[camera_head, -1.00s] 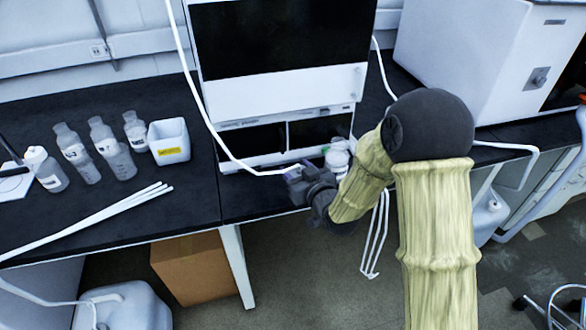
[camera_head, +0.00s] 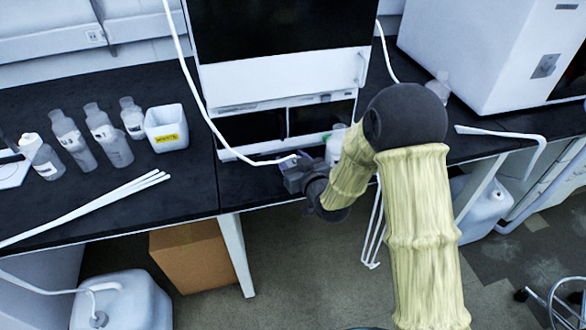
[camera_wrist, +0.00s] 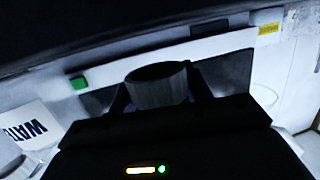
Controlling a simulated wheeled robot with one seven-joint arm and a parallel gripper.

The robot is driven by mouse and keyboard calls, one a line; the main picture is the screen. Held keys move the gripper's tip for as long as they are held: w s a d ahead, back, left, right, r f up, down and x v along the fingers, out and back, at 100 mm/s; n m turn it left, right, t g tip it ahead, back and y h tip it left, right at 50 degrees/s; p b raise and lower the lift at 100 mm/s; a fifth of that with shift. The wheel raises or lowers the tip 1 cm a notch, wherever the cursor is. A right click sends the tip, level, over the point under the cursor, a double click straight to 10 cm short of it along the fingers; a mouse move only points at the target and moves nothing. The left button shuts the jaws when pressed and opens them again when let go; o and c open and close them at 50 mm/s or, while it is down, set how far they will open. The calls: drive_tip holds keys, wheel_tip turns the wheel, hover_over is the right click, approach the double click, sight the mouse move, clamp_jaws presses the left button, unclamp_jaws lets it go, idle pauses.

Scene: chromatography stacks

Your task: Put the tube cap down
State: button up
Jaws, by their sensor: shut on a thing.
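The tube cap (camera_wrist: 158,88) shows in the wrist view as a dark grey, round, cup-like piece. It sits between the two dark fingers of my gripper (camera_wrist: 160,95), which is shut on it. In the head view my gripper (camera_head: 291,170) is over the front part of the black bench, just before the white instrument's base. The cap cannot be made out clearly there. Whether the cap touches the bench cannot be told.
A white bottle (camera_head: 335,143) stands close beside my wrist, partly hidden by it. The white instrument (camera_head: 280,80) rises behind. A white tube (camera_head: 205,110) runs down near my gripper. Bottles, a labelled white container (camera_head: 166,128) and white rods (camera_head: 90,205) are at left.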

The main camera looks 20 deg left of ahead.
wheel_tip(320, 180, down, 2)
drive_tip(key=shift+f+b, duration=0.2)
drive_tip(key=shift+b, duration=0.15)
drive_tip(key=shift+w+a+f, duration=0.1)
drive_tip(key=shift+f, duration=0.1)
drive_tip(key=shift+w, duration=0.2)
drive_tip(key=shift+f, duration=0.1)
